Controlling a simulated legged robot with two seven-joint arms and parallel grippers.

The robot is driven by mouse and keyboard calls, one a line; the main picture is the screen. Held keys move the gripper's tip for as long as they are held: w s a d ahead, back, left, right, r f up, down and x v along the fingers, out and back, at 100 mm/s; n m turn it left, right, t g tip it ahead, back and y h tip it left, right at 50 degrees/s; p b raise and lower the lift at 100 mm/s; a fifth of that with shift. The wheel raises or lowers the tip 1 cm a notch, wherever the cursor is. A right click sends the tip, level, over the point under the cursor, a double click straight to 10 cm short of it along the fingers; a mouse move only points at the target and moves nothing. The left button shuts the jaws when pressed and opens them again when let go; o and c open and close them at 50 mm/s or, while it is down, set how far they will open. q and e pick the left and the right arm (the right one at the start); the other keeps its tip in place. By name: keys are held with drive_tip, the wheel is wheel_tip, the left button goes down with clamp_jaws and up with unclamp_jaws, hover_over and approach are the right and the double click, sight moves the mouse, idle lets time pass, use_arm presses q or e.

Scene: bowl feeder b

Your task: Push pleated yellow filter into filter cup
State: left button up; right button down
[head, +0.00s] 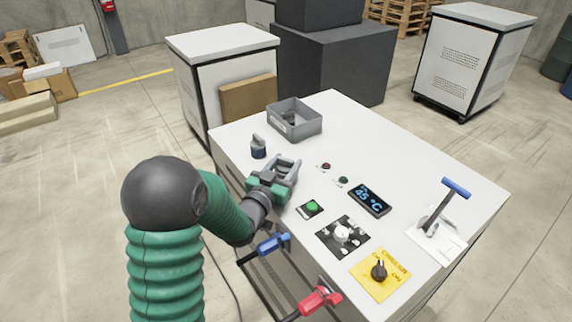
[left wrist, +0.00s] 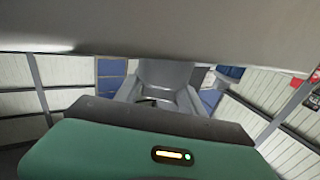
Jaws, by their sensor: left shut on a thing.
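My left gripper (head: 287,166) is low over the white table top (head: 400,160), its grey fingers pointing toward the back of the table. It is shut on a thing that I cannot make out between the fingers. The gripper's grey fingers (left wrist: 168,85) also show in the left wrist view. I see no pleated yellow filter. My right gripper is not in view.
A grey open bin (head: 294,131) with dark contents stands at the back left corner.

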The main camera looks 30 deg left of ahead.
use_arm(q)
drive_tip(key=o, duration=1.5)
drive_tip(key=shift+s+f, duration=0.1)
drive_tip(key=shift+f, duration=0.2)
drive_tip(key=shift+d+f, duration=0.1)
